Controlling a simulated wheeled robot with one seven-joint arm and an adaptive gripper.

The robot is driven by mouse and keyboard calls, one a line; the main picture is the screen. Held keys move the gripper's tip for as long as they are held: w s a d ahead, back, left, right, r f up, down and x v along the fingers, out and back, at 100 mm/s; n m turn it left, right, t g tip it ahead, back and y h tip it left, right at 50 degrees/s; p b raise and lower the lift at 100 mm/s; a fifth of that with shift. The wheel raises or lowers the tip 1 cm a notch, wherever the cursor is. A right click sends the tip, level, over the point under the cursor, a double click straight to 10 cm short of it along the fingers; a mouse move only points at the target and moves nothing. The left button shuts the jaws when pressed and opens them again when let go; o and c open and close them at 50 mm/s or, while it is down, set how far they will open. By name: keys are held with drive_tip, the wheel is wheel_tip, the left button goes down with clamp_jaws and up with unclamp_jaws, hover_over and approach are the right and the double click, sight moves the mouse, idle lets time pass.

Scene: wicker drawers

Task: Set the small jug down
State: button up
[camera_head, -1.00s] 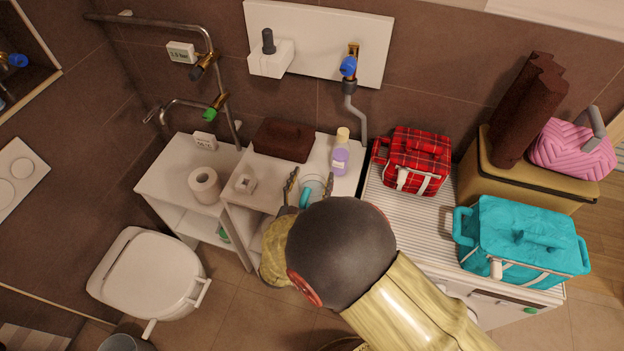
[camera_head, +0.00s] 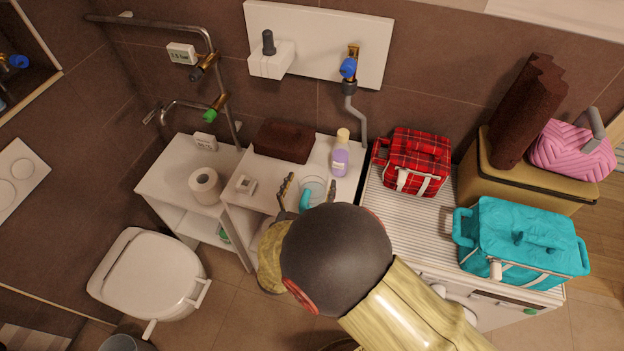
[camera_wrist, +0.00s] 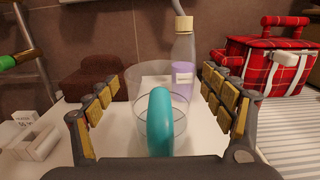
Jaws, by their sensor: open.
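The small jug is clear glass with a teal handle. It stands upright on the white shelf top (camera_head: 265,168), and in the head view the jug (camera_head: 314,186) shows just beyond my arm. In the wrist view the jug (camera_wrist: 160,115) is centred, its teal handle facing my gripper. My gripper (camera_head: 308,190) is open, with one finger on each side of the jug. In the wrist view the padded fingers of my gripper (camera_wrist: 161,105) stand apart from the glass on both sides. The lower part of the jug is partly hidden by my gripper's palm.
A bottle of purple liquid (camera_head: 341,156) stands close behind the jug. A brown box (camera_head: 284,140) and a small white object (camera_head: 246,184) are to the left. A red plaid bag (camera_head: 417,160) sits on the ribbed top to the right. A toilet-paper roll (camera_head: 205,186) stands farther left.

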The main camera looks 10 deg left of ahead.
sight(303, 207)
drive_tip(key=s, duration=0.3)
drive_tip(key=s+p, duration=0.1)
drive_tip(key=s, duration=0.6)
drive_tip(key=shift+s+a, duration=0.35)
drive_tip(key=shift+a, duration=0.05)
drive_tip(key=w+d+r+m+g+h, duration=0.1)
drive_tip(key=d+r+m+g+h, duration=0.25)
drive_tip(key=d+m, duration=0.4)
drive_tip(key=d+r+m+g+h, duration=0.25)
drive_tip(key=d+m+g, duration=0.2)
drive_tip(key=d, duration=0.55)
drive_tip(key=w+d+r+m+g+h, duration=0.1)
drive_tip(key=d+r+m+g+h, duration=0.3)
drive_tip(key=d, duration=0.5)
drive_tip(key=s+d+r+m+g+y, duration=0.4)
drive_tip(key=s+d+m+y, duration=0.35)
drive_tip(key=m, duration=0.35)
drive_tip(key=s+a+r+m+t+y, duration=0.2)
drive_tip(key=s+r+m+t+y, duration=0.1)
drive_tip(key=r+m, duration=0.4)
drive_tip(key=shift+s+r+m+t+y, duration=0.3)
drive_tip(key=shift+r+m+y, duration=0.1)
drive_tip(key=shift+m+y, duration=0.15)
